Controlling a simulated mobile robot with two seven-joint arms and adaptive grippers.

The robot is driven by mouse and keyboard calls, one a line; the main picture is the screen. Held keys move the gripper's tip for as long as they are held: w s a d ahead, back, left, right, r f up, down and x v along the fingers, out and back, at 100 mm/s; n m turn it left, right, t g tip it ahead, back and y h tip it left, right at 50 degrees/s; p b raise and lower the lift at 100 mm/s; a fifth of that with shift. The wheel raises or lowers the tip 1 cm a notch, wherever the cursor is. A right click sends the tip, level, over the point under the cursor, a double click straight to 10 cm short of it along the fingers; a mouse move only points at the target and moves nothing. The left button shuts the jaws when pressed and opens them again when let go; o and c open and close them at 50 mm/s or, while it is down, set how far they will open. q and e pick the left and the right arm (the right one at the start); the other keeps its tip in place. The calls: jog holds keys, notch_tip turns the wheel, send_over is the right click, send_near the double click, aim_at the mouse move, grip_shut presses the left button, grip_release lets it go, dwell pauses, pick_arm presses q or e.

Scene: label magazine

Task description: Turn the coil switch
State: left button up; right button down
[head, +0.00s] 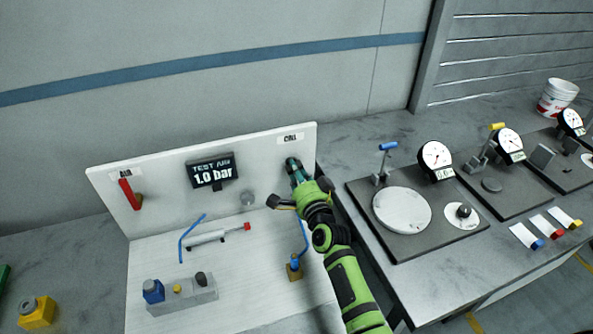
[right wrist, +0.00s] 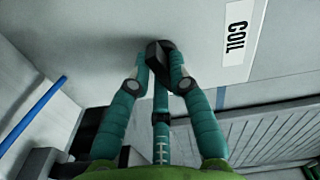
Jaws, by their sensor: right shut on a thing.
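The coil switch is a small black knob (right wrist: 158,52) on the white upright panel (head: 262,150), beside the label "COIL" (right wrist: 238,35). In the head view this label (head: 290,138) is at the panel's upper right, and my gripper mostly hides the knob below it. My right gripper (head: 292,165) reaches the panel there. In the right wrist view its teal fingers (right wrist: 158,72) are closed on the black knob, one on each side. My left gripper is not in view.
A cylinder (head: 208,237) and a block with buttons (head: 183,296) sit on the base. Gauge stations (head: 435,160) stand on the right bench.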

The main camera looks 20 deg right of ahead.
jog(key=n+p, duration=0.1)
jog(key=n, duration=0.4)
jog(key=shift+f, duration=0.1)
dwell(0.4)
jog(key=c, duration=1.1)
grip_release()
jog(key=shift+c, duration=0.2)
jog(key=s, duration=1.2)
jog(key=shift+d, duration=0.25)
